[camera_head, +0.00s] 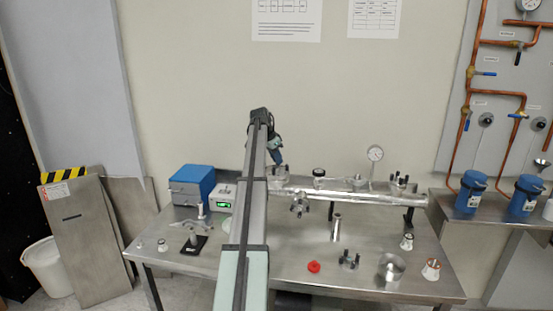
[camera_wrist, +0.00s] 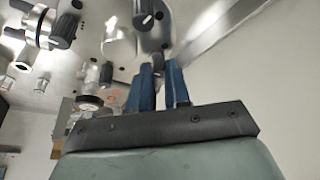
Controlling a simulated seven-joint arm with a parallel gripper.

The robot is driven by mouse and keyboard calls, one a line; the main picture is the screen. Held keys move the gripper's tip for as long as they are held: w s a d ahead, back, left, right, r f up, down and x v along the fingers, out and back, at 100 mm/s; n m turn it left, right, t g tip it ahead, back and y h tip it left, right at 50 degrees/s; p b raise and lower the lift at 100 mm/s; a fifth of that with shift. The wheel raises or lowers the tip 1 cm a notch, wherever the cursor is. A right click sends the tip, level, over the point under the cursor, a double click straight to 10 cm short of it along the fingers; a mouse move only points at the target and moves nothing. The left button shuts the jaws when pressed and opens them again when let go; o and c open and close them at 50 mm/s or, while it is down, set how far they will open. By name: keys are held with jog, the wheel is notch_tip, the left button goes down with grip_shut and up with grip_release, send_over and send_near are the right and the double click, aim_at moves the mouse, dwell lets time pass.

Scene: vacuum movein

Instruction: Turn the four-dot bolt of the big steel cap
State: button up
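My gripper (camera_head: 277,160) is over the left end of the steel pipe, close above a steel cap (camera_head: 279,179) with dark upright bolts. This appears to be the big steel cap. In the wrist view, the blue fingers of my gripper (camera_wrist: 160,75) stand a narrow gap apart. A dark bolt (camera_wrist: 158,62) shows between the fingertips; I cannot tell whether they touch it. Another dark bolt (camera_wrist: 143,12) with a pale mark stands just beyond. Dot marks are too small to read, so I cannot tell which bolt has four dots.
A blue box (camera_head: 192,183) stands left of my arm. A red part (camera_head: 313,267) and several steel fittings stand on the front of the table.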

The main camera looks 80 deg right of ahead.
grip_shut()
